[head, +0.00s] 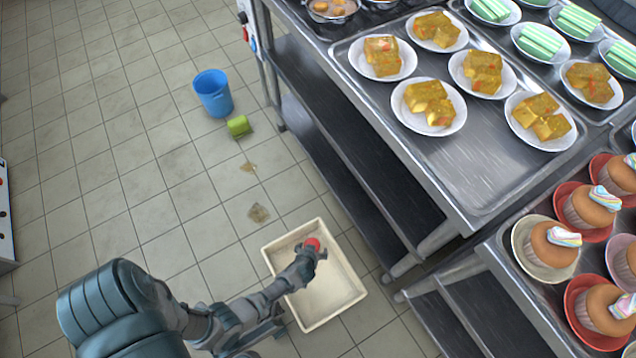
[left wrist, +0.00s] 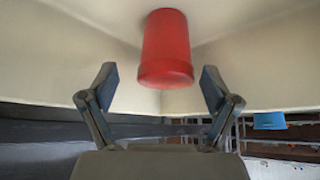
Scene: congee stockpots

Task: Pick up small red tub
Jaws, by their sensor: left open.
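The small red tub (left wrist: 166,48) stands inside a cream bin (head: 345,306) on the tiled floor. In the left wrist view it sits against the bin's pale inner surfaces, centred just beyond my fingertips. In the head view only a bit of the red tub (head: 313,243) shows past my gripper. My left gripper (head: 309,254) reaches down over the bin. It is open in the left wrist view (left wrist: 159,88), with one finger on each side of the tub's line and a gap to it. My right gripper is not in view.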

